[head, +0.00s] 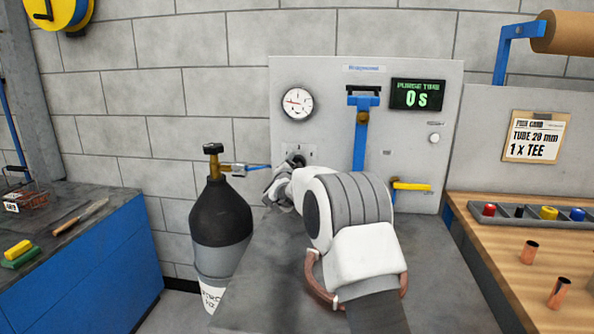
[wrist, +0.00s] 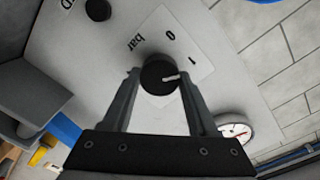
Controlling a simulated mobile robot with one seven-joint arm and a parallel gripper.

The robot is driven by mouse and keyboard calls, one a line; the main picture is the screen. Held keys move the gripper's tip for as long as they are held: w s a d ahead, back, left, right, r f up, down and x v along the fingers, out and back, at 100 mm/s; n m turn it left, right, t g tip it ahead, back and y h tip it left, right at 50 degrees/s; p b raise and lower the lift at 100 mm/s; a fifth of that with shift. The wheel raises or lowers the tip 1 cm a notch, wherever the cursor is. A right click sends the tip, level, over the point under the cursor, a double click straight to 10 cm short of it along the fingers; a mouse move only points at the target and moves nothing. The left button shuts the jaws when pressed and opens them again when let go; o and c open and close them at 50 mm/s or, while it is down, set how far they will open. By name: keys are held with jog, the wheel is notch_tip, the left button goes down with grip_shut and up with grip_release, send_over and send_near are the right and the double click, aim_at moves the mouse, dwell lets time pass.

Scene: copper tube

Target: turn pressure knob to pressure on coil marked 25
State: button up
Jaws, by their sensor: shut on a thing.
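The pressure knob (wrist: 152,74) is round and black with a white pointer line. In the wrist view it sits between the two fingers of my gripper (wrist: 159,78), which is shut on it. The pointer lies towards the right, near the "1" mark; "0" and "bar" also show on its white plate (wrist: 187,42). In the head view my gripper (head: 283,186) reaches the grey panel (head: 420,150), and hides most of the knob. The round white gauge (head: 297,103) is above it; its needle points left, numbers unreadable. I see no coil marked 25.
A dark gas cylinder (head: 220,225) stands left of my arm. The panel carries a display reading "0 s" (head: 418,94), a blue upright (head: 360,145) and a yellow lever (head: 411,186). A copper-coloured loop (head: 318,290) lies partly behind my arm. A card (head: 535,137) hangs at right.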

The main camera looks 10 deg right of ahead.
jog(key=shift+f, duration=0.1)
dwell(0.4)
jog(key=o, duration=1.4)
jog(key=shift+c, duration=0.2)
jog(key=v, duration=1.7)
jog(key=shift+s+p, duration=0.2)
jog(key=shift+p, duration=0.2)
